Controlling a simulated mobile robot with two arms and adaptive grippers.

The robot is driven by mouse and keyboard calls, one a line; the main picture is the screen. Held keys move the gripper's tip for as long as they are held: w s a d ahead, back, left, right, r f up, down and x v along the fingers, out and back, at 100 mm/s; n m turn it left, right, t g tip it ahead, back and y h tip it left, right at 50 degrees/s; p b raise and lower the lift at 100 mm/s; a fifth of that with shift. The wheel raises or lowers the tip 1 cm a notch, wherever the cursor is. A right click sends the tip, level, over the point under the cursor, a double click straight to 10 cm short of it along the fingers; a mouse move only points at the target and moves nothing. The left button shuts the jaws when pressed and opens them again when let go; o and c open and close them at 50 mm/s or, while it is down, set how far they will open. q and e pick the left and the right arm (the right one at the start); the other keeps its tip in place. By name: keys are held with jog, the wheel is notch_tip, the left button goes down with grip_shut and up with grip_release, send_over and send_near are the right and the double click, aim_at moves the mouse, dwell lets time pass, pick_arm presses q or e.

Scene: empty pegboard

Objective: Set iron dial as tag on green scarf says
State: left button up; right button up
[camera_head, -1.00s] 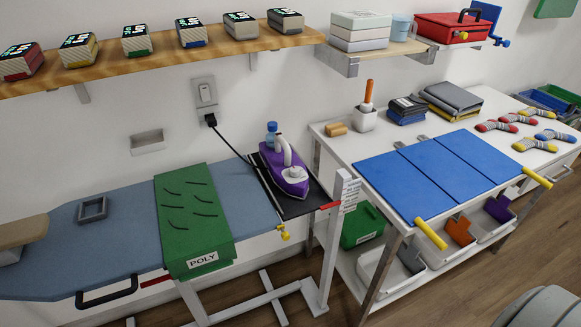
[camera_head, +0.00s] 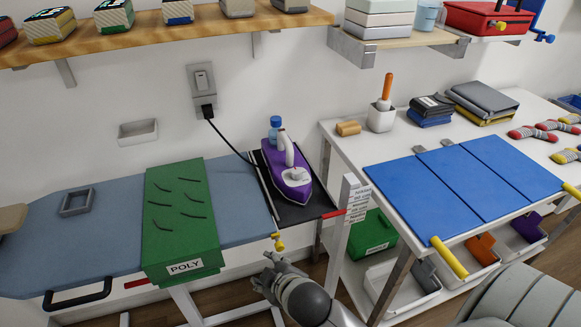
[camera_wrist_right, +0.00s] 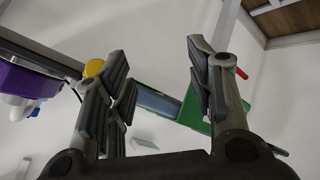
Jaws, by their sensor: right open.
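The green scarf (camera_head: 182,215) lies across the blue ironing board, with a white tag (camera_head: 185,267) reading "POLY" at its front end. The purple iron (camera_head: 290,183) rests on a dark pad (camera_head: 308,210) at the board's right end. A round white part, perhaps the dial (camera_head: 295,175), faces front. My right gripper (camera_head: 272,262) is below and in front of the iron, near a yellow knob (camera_head: 278,243). In the right wrist view the gripper (camera_wrist_right: 158,72) is open with nothing between its fingers. The scarf (camera_wrist_right: 195,112) and iron (camera_wrist_right: 25,80) show there too. My left gripper is not in view.
A post (camera_head: 345,215) with small labels, too small to read surely, stands right of the iron. The iron's cord runs to a wall outlet (camera_head: 205,90). A table with blue panels (camera_head: 450,185) stands at right. A shelf (camera_head: 130,38) hangs above.

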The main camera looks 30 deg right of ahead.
jog(key=w+a+r+n+t+y, duration=0.35)
jog(key=w+r+n, duration=0.3)
jog(key=r, duration=0.25)
jog(key=w+a+r+n+t+y, duration=0.2)
jog(key=w+a+r+n+t, duration=0.4)
jog(key=r, duration=0.3)
jog(key=w+a+r+n+g+y, duration=0.25)
jog(key=a+r+n+y, duration=0.35)
jog(key=n, duration=0.5)
jog(key=n+g+h, duration=1.1)
jog(key=n+g, duration=0.5)
jog(key=n, duration=1.6)
send_over(296, 170)
jog(key=shift+m, duration=0.25)
jog(key=f, duration=0.5)
jog(key=shift+a+f, duration=0.1)
jog(key=shift+a, duration=0.1)
jog(key=shift+s+d+g, duration=0.1)
jog(key=shift+d+g, duration=0.2)
jog(key=shift+a+f+p, duration=0.1)
jog(key=shift+f+p, duration=0.6)
jog(key=shift+f, duration=2.95)
